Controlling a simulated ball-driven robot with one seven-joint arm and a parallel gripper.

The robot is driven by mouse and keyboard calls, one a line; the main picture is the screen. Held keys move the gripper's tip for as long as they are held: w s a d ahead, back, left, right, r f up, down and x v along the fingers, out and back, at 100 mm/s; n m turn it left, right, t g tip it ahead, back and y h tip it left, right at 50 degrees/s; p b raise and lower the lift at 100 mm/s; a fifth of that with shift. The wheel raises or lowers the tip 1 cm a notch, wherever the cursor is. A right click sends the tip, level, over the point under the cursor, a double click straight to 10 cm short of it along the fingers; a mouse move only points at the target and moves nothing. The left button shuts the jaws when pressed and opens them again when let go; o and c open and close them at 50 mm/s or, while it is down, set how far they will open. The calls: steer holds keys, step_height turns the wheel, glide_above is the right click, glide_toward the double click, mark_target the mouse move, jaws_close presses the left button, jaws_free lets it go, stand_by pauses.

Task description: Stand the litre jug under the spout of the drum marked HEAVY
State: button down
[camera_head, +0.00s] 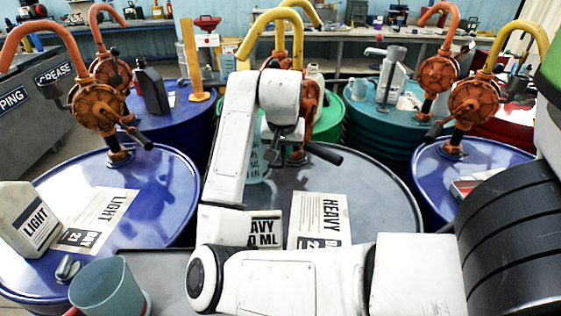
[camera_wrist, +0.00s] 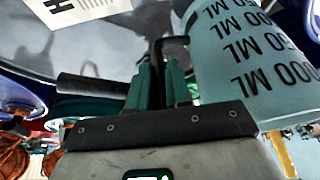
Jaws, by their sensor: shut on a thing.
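The litre jug, pale teal with ML marks, fills the right of the wrist view (camera_wrist: 235,50). In the head view it shows partly (camera_head: 257,165) behind my arm, looking roughly upright above the dark grey top of the HEAVY drum (camera_head: 375,205). My gripper (camera_wrist: 162,80) is shut on the jug's dark handle; in the head view its fingers are mostly hidden. The yellow spout (camera_head: 265,20) curves over from the pump, and its lower end is behind my arm. I cannot tell whether the jug touches the drum top or is directly below the spout.
A HEAVY label (camera_head: 320,220) lies on the drum top. A LIGHT bottle (camera_head: 27,220) stands on the blue drum (camera_head: 165,205) at left. A grey-teal jug (camera_head: 103,288) is at front left. Orange pumps (camera_head: 97,103) and (camera_head: 474,100) flank the drum. Its right side is bare.

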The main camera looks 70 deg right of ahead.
steer(key=shift+w+d+f, duration=0.25)
steer(key=shift+w+f, duration=0.1)
steer(key=shift+f, duration=0.2)
steer(key=shift+w+f, duration=0.1)
steer(key=shift+f, duration=1.55)
steer(key=c, duration=1.1)
jaws_free()
steer(key=shift+o, duration=0.2)
steer(key=v, duration=1.2)
